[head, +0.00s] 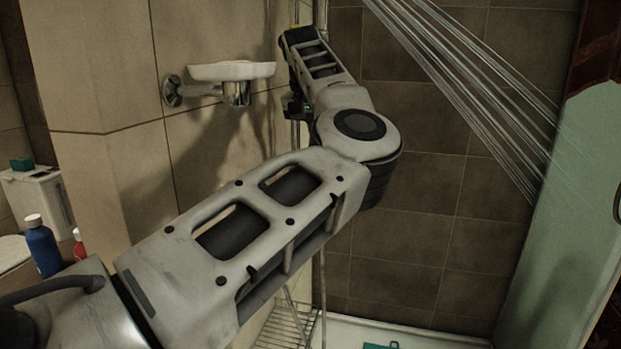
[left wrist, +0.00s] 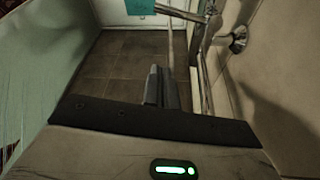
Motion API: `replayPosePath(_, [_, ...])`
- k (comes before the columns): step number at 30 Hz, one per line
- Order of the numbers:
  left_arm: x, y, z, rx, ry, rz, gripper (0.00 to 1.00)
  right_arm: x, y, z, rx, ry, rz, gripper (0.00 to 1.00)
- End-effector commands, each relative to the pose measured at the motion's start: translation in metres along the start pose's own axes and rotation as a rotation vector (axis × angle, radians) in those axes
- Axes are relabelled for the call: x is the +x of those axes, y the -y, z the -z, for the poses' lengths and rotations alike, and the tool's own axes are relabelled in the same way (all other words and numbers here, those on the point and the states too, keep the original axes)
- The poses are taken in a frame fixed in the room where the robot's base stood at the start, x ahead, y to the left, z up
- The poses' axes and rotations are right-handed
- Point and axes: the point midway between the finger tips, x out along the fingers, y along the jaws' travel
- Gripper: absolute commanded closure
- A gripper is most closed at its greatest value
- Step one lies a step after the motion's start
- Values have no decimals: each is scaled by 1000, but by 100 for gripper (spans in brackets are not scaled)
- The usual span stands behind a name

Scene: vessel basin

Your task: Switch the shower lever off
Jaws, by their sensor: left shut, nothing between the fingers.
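Streams of water (head: 455,80) fall across the shower from the upper middle to the right in the head view. My left arm reaches across that view towards the shower corner, and its fingers are hidden there. In the left wrist view, my left gripper (left wrist: 160,82) is shut and empty. A chrome fitting with a bar (left wrist: 182,13) and a vertical rail (left wrist: 197,70) lie beyond and to the right of the fingers, apart from them. I cannot tell which part is the shower lever. My right gripper is not in view.
A soap dish (head: 232,70) on a chrome holder juts from the beige wall (head: 100,60). A wire shelf (head: 283,328) is low by the wall. A green glass panel (head: 580,210) stands at the right. Blue (head: 42,245) and red (head: 79,243) bottles stand at the left.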

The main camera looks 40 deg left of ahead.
Motion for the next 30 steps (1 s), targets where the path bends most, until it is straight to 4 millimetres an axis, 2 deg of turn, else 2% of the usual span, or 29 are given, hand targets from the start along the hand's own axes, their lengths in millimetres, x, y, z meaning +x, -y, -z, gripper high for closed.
replayPosePath(9, [1, -1, 0, -7, 0, -7, 100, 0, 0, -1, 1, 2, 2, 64])
replayPosePath(13, [8, 0, 0, -6, 2, -6, 100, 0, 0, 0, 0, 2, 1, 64])
replayPosePath(17, [27, 0, -1, -7, 4, -4, 100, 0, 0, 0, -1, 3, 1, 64])
replayPosePath(27, [100, 0, -1, -5, 5, -3, 100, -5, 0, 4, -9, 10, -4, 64])
replayPosePath(30, [99, 0, -11, -10, 0, -1, 100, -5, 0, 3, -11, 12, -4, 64])
